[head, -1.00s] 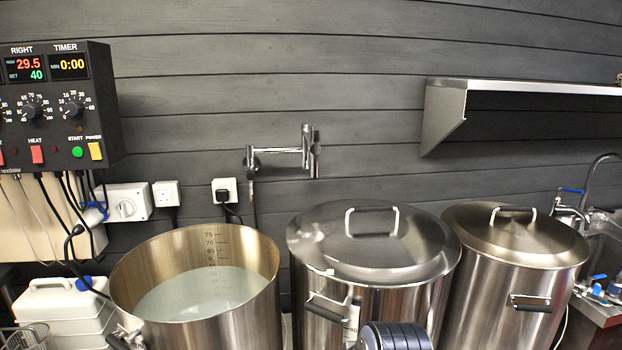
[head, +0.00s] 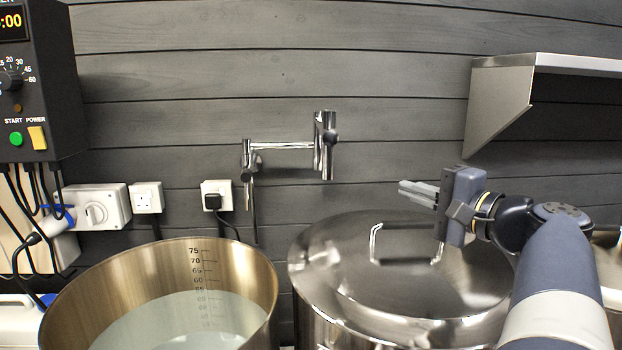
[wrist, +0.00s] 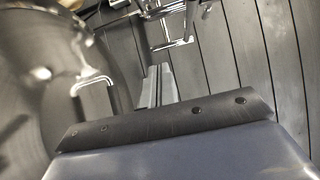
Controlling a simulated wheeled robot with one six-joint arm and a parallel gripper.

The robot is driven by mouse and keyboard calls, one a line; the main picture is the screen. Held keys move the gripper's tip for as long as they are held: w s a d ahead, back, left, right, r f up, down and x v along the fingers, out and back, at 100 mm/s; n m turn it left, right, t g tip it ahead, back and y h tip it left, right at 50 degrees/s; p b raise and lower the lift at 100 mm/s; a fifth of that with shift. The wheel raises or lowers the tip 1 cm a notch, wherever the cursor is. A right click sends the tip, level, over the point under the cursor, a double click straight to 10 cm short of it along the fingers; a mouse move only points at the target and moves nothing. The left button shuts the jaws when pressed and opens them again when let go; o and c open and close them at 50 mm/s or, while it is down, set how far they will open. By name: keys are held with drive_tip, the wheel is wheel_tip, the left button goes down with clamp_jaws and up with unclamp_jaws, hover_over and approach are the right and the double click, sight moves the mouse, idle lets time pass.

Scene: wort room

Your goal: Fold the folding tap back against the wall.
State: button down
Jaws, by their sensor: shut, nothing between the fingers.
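The folding tap (head: 282,146) is a chrome fitting on the dark plank wall. Its upright wall body (head: 326,145) is at the right, and a horizontal arm runs left from it to a joint with a spout (head: 251,170) hanging down, close to the wall. The tap also shows at the top of the wrist view (wrist: 175,42). My gripper (head: 418,192) is shut and empty. It points left above the lidded pot, to the right of the tap and apart from it. In the wrist view its fingers (wrist: 154,87) lie side by side.
An open steel pot (head: 62,318) with liquid stands below the tap at left. The lidded pot (head: 330,262) has a raised handle (head: 376,240). A steel shelf (head: 500,95) juts out at upper right. Sockets and a control box (head: 50,80) are at left. The wall between tap and gripper is clear.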

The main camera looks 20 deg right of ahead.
drive_tip(key=s+a+p+x, duration=0.1)
drive_tip(key=a+p+x, duration=0.1)
drive_tip(key=x, duration=1)
drive_tip(key=shift+w+a+p, duration=0.3)
drive_tip(key=shift+a+p, duration=0.2)
drive_tip(key=shift+f, duration=0.1)
